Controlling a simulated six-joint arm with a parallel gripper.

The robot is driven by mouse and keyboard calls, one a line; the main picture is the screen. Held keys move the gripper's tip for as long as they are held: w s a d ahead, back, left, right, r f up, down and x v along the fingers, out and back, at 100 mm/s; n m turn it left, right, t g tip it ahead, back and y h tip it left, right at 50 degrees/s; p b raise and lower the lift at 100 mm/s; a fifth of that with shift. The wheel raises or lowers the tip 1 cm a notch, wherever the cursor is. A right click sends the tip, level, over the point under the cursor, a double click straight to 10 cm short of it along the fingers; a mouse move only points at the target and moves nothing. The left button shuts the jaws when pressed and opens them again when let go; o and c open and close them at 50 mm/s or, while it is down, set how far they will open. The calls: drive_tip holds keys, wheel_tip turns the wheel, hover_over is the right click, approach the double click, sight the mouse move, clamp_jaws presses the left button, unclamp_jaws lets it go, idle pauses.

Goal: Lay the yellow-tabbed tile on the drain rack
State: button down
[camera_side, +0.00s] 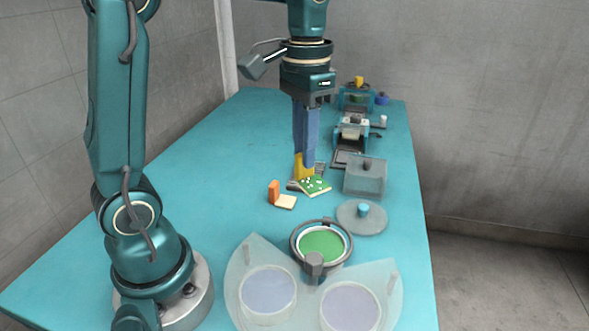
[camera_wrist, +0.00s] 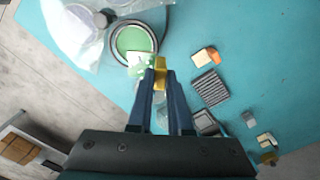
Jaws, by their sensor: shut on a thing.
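My gripper (camera_side: 304,166) is shut on the yellow tab (camera_wrist: 160,77) of a green tile with white dots (camera_side: 317,187). The tile also shows beyond my fingertips in the wrist view (camera_wrist: 140,66), partly hidden by them. It looks held over the table, but its exact height is hard to tell. A dark grey ribbed rack (camera_wrist: 210,87), which looks like the drain rack, lies to the right of my fingers in the wrist view, bare on top. In the side view it is mostly hidden behind my fingers and the tile.
A cream tile with an orange tab (camera_side: 274,190) lies left of the held tile. A ringed green pad (camera_side: 322,244), a clear-topped stand with two round discs (camera_side: 268,293), a round lid (camera_side: 362,217) and a translucent box (camera_side: 365,177) stand nearby.

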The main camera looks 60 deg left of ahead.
drive_tip(key=w+a+f+n, duration=0.2)
drive_tip(key=w+a+n, duration=0.1)
drive_tip(key=a, duration=0.7)
drive_tip(key=w+a+f+n, duration=0.15)
drive_tip(key=a+n, duration=0.25)
drive_tip(key=a, duration=0.5)
drive_tip(key=s+a+f, duration=0.1)
drive_tip(key=a+f, duration=0.1)
drive_tip(key=s+a+f+n, duration=0.1)
drive_tip(key=a+f, duration=0.1)
drive_tip(key=f, duration=0.1)
drive_tip(key=s+a+f+n, duration=0.1)
drive_tip(key=a+f, duration=0.1)
drive_tip(key=shift+a+f, duration=0.15)
drive_tip(key=shift+f, duration=1.9)
drive_tip(key=c, duration=0.8)
unclamp_jaws()
drive_tip(key=shift+f, duration=0.15)
drive_tip(key=shift+c, duration=0.2)
